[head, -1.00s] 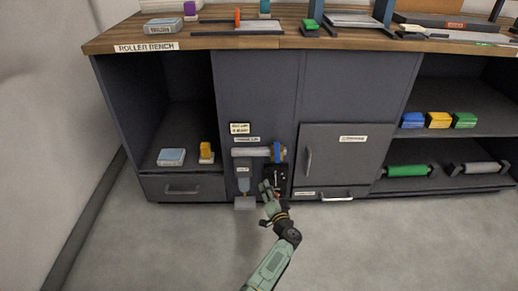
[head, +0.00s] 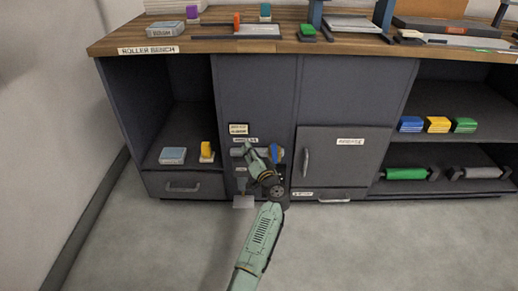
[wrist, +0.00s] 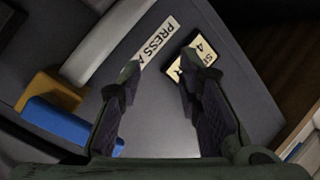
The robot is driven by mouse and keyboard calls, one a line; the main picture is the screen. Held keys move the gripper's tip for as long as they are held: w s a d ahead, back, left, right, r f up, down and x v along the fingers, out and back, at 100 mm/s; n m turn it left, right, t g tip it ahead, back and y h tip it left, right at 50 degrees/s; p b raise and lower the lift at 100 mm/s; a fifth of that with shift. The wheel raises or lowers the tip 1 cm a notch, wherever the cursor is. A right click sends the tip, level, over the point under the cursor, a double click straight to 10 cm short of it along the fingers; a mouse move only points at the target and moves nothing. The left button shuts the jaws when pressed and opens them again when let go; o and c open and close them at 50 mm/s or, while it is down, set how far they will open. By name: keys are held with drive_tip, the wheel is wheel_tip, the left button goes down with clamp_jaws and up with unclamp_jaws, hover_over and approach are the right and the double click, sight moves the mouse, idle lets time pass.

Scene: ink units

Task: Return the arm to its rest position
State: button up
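My green arm reaches up from the bottom of the head view to the front of the dark cabinet (head: 325,90). Beyond the fingertips are a label starting "PRESS" (wrist: 155,38) and a cream card (wrist: 203,50) on the cabinet face. A pale roller (wrist: 108,38) with an orange and blue collar (wrist: 60,122) lies to the left of the fingers.
The wooden bench top (head: 200,42) overhangs above and carries several blocks and trays. A closed door with a handle (head: 306,163) is just right of my wrist. The grey floor (head: 400,245) in front is clear.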

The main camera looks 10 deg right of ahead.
drive_tip(key=shift+a+r, duration=0.15)
drive_tip(key=shift+r, duration=0.4)
